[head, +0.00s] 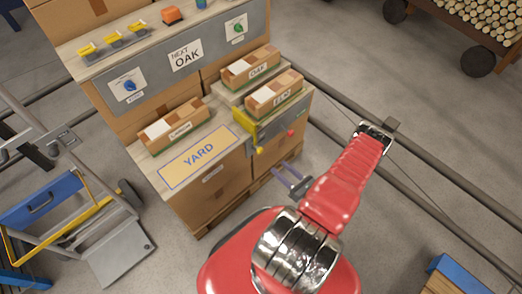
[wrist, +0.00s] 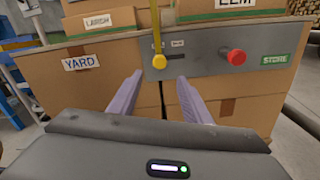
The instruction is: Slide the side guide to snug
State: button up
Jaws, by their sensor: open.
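A yellow bar with a round yellow knob, which looks like the side guide (head: 243,122), is at the left end of a grey panel on the front of the carton stand. In the wrist view the guide's knob (wrist: 159,61) hangs at the bar's lower end, below two small labels too small to read. My gripper (head: 287,175) is in front of the stand, with purple fingers open. In the wrist view my gripper (wrist: 160,77) has its fingertips either side of and just below the knob; contact cannot be told. Nothing is between the fingers.
Boxes marked LARCH (head: 174,125), OAK (head: 250,67) and ELM (head: 274,94) stand above. A trolley (head: 75,200) is at left; open floor and rails lie right.

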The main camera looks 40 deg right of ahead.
aim_at(262, 151)
jog(key=shift+w, duration=0.15)
jog(key=shift+w+a, duration=0.15)
jog(key=shift+w, duration=6.65)
jog(key=shift+c, duration=0.4)
grip_shut()
